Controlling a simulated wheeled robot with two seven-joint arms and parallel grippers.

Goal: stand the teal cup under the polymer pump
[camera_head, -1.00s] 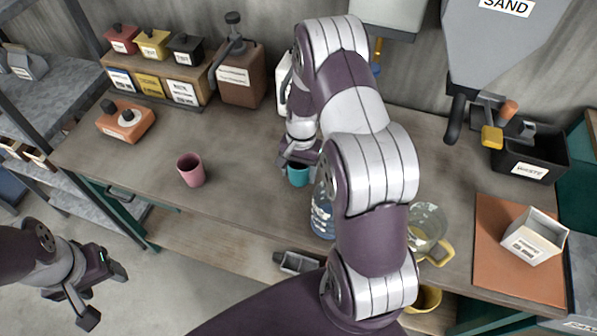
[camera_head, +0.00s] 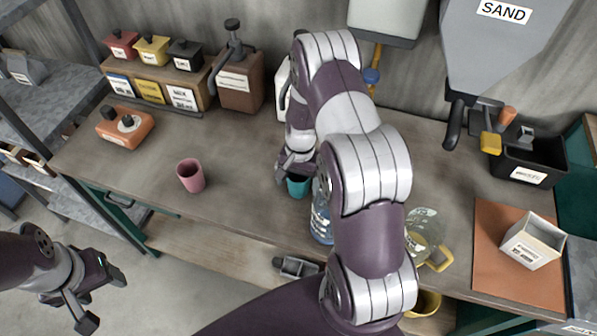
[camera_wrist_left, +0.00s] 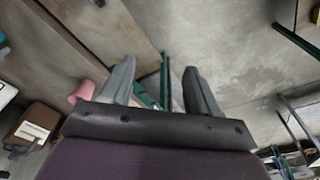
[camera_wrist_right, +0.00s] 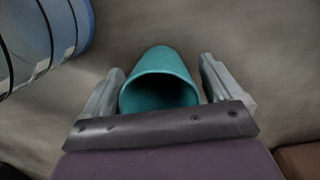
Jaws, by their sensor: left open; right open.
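The teal cup (camera_head: 298,188) is on the bench in the middle of the head view, partly hidden by my right arm. My right gripper (camera_head: 297,164) is open just above and behind it. In the right wrist view the cup (camera_wrist_right: 158,78) sits between the two open fingers, its mouth towards the camera; contact cannot be told. A brown box with a dark pump (camera_head: 234,50) on top stands at the back; its label is too small to read. My left gripper (camera_head: 106,302) is open and empty off the front left of the bench.
A blue bottle (camera_head: 321,218) stands close beside the teal cup, and a glass jug (camera_head: 422,228) is further right. A pink cup (camera_head: 190,176) stands to the left. An orange box (camera_head: 125,127) and labelled bins (camera_head: 150,88) are back left. The bench is clear between pink cup and brown box.

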